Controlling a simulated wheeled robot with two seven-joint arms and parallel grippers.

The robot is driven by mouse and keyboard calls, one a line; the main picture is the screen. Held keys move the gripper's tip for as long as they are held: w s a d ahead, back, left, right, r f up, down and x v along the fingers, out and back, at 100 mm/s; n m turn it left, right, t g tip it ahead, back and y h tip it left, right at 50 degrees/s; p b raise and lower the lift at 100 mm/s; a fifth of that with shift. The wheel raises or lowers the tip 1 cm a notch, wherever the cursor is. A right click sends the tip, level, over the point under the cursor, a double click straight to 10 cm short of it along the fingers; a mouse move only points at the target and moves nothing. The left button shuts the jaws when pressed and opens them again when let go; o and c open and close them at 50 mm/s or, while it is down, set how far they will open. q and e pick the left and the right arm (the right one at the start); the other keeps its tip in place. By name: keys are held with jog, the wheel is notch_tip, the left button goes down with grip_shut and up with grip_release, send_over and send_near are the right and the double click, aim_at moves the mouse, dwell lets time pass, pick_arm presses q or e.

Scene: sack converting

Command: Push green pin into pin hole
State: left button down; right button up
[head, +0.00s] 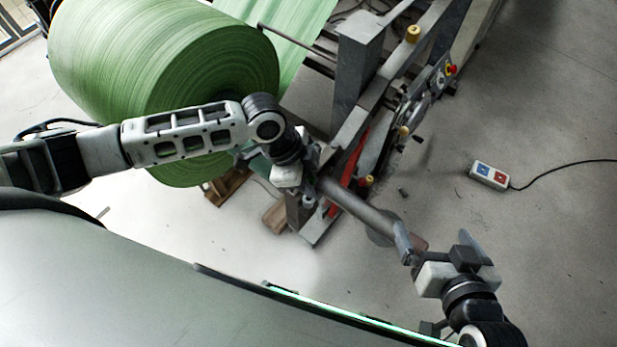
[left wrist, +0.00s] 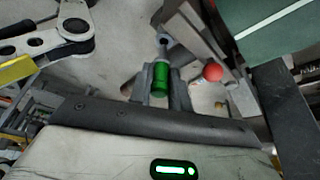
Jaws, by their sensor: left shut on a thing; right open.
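The green pin (left wrist: 161,80) shows in the left wrist view, with a metal shank pointing away toward a grey machine part (left wrist: 190,35). My left gripper (left wrist: 162,72) is shut on its green handle. In the head view my left gripper (head: 312,165) is at the near end of the machine frame, beside the shaft, and the pin is hidden there. The pin hole cannot be made out, nor whether the shank is in it. My right gripper (head: 436,245) is open near the free end of the grey shaft (head: 355,208); I cannot tell whether they touch.
A big green roll (head: 150,75) stands at the upper left. The machine frame (head: 360,85) runs to the upper right. A red ball knob (left wrist: 213,73) is right of the pin in the left wrist view. A corded control box (head: 490,175) lies on clear floor at right.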

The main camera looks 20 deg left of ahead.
pick_arm(q)
jog(key=shift+f+b, duration=0.45)
jog(key=shift+f, duration=0.7)
dwell(0.5)
jog(key=c, duration=1.6)
grip_release()
jog(key=o, duration=0.5)
